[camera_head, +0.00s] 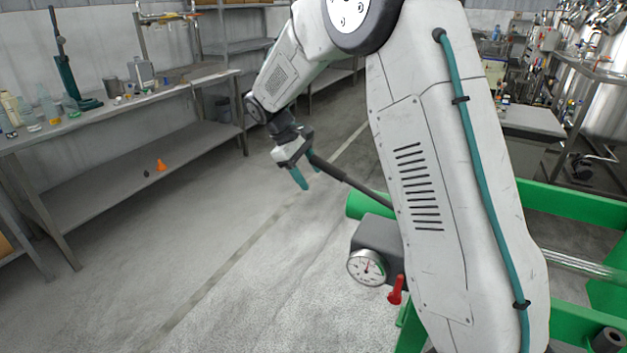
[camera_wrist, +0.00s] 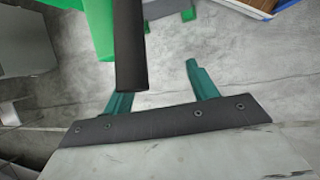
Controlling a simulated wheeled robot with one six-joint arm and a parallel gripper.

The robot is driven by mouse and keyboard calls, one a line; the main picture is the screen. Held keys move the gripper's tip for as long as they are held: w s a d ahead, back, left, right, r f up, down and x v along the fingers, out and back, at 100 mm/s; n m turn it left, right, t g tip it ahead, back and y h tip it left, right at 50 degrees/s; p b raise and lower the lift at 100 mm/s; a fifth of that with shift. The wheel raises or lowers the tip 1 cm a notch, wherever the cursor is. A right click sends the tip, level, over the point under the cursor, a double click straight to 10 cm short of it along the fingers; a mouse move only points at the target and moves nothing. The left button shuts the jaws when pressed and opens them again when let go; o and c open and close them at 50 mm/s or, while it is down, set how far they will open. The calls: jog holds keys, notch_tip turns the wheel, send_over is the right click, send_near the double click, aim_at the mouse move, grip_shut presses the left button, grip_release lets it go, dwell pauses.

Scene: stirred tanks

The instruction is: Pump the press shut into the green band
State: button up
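The press has a green frame (camera_head: 570,205) at the right. Its dark pump block (camera_head: 378,236) carries a round white gauge (camera_head: 367,267) with a needle pointing roughly up; I cannot make out a green band. A red valve handle (camera_head: 396,290) hangs beside the gauge. A black pump lever (camera_head: 348,180) slants up from the block to my gripper (camera_head: 304,174). In the wrist view, my gripper (camera_wrist: 158,82) has its teal fingers apart. The lever (camera_wrist: 130,45) overlaps the left finger, with a wide gap to the right finger. My arm hides much of the press.
A workbench (camera_head: 110,105) with bottles and a stand runs along the left. A small orange cone (camera_head: 161,165) sits on its lower shelf. Grey shelving (camera_head: 235,47) stands at the back. The floor between the bench and the press is clear.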

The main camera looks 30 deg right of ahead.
jog(key=shift+a, duration=0.2)
jog(key=shift+w+a+r, duration=0.1)
jog(key=shift+a+r, duration=0.15)
jog(key=shift+r, duration=1.05)
jog(key=shift+w+a+r, duration=0.1)
jog(key=shift+a+r, duration=0.1)
jog(key=shift+r, duration=1.15)
jog(key=shift+w+a+r, duration=0.1)
jog(key=shift+a+r, duration=0.15)
jog(key=shift+r, duration=1.05)
jog(key=shift+s+a+r, duration=0.15)
jog(key=shift+s+r, duration=0.3)
jog(key=shift+r, duration=0.1)
